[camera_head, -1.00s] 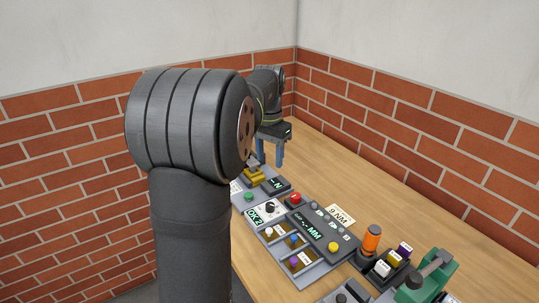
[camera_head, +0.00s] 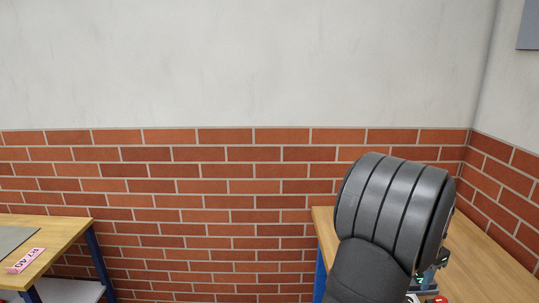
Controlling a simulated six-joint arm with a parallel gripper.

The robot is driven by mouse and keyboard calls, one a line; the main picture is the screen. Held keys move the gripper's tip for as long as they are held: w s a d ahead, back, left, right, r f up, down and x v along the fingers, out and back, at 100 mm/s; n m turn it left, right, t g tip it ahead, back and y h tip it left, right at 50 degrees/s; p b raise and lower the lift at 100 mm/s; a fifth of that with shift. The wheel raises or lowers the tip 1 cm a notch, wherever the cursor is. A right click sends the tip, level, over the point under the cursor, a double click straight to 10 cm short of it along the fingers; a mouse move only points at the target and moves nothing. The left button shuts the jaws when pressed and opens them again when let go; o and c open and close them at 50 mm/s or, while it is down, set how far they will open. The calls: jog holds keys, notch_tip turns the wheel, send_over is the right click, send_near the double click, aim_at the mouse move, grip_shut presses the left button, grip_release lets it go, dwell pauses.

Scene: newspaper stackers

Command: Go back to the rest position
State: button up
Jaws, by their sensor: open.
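My gripper (camera_head: 433,273) shows only in part at the lower right, low behind the big dark joint of my arm. Most of the gripper and wrist is hidden by my arm. It is over the far end of a wooden bench (camera_head: 480,240), close above small devices there. A small green display (camera_head: 418,283) and a red button (camera_head: 441,299) peek out by it.
Another wooden table (camera_head: 60,235) with blue legs stands at the left. A brick wall (camera_head: 220,190) runs behind, grey above. Open floor space lies between the table and the bench.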

notch_tip(320, 180, down, 9)
jog(key=shift+s+r, duration=0.1)
jog(key=shift+r, duration=0.1)
jog(key=shift+r, duration=0.1)
notch_tip(320, 180, up, 17)
notch_tip(320, 180, down, 17)
jog(key=shift+f, duration=0.15)
jog(key=n, duration=1.1)
jog(key=shift+n, duration=0.4)
jog(key=shift+r, duration=1)
